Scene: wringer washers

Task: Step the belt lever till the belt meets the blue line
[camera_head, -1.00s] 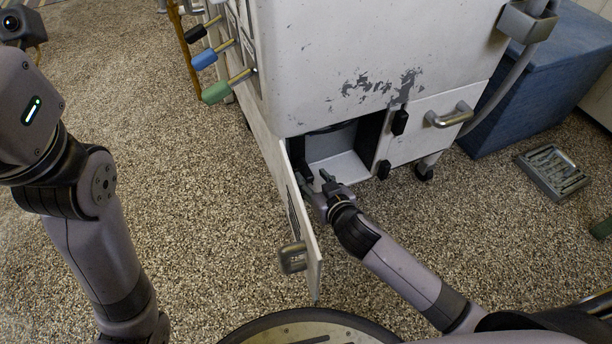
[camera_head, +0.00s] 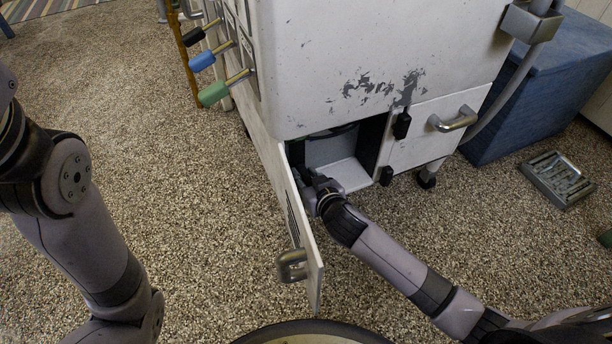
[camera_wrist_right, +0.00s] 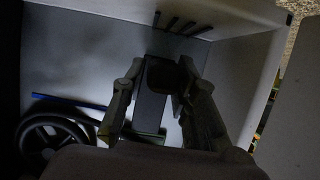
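The open compartment (camera_head: 346,172) low in the white washer shows in the head view, and my right gripper (camera_head: 314,178) reaches into its opening. In the right wrist view, the fingers of my right gripper (camera_wrist_right: 160,80) are apart, on either side of a dark upright block (camera_wrist_right: 152,106), perhaps the belt lever. I cannot tell whether they touch it. A blue line (camera_wrist_right: 68,100) runs on the inner wall at left. A black wheel (camera_wrist_right: 50,146) sits below it, with a dark strip, perhaps the belt, above its rim. My left gripper is out of frame.
The compartment's open door (camera_head: 300,225) stands just left of my right gripper. A closed door with a metal handle (camera_head: 453,118) is to the right. Black, blue and green levers (camera_head: 212,94) stick out at the washer's left. A metal tray (camera_head: 557,179) lies on the floor at right.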

